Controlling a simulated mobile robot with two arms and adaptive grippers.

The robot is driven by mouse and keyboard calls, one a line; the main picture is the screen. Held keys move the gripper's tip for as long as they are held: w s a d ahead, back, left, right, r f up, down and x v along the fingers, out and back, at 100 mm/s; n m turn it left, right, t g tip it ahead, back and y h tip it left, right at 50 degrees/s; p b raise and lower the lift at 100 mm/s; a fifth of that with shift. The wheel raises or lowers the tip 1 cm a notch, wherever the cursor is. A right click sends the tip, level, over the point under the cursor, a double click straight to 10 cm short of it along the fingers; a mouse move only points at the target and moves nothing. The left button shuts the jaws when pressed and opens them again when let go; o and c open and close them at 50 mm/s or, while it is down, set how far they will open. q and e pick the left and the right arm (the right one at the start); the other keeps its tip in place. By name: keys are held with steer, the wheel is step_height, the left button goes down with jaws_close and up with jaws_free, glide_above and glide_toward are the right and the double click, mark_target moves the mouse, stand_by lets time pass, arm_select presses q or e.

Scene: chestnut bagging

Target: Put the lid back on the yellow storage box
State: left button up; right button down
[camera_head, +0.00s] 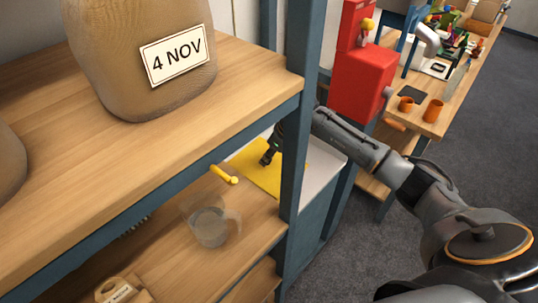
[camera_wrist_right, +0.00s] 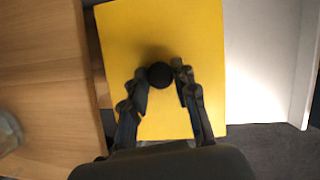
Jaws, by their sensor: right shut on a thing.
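A flat yellow lid (camera_head: 254,175) shows behind the shelf post in the head view, over the white surface. It fills the middle of the right wrist view (camera_wrist_right: 160,28) and has a round black knob (camera_wrist_right: 161,75). My right gripper (camera_head: 266,160) reaches down to the lid from the right. In the right wrist view its two fingers (camera_wrist_right: 161,78) are shut on the knob, one on each side. The walls of the yellow box cannot be made out, so I cannot tell whether the lid rests on it. My left gripper is not in view.
A blue shelf post (camera_head: 295,150) stands close to my right arm. A wooden shelf (camera_head: 255,75) bears a sack labelled 4 NOV (camera_head: 150,90). Below it are a clear cup (camera_head: 210,226) and a yellow handle (camera_head: 224,175). A red machine (camera_head: 362,85) stands behind my arm.

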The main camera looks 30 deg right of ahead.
steer(key=shift+f+b, duration=0.3)
steer(key=shift+b, duration=0.1)
stand_by(0.4)
stand_by(0.4)
steer(key=c, duration=1)
jaws_free()
steer(key=shift+o, duration=0.7)
steer(key=o, duration=0.4)
steer(key=shift+r, duration=0.15)
steer(key=shift+r+p, duration=2.05)
steer(key=shift+r, duration=1.35)
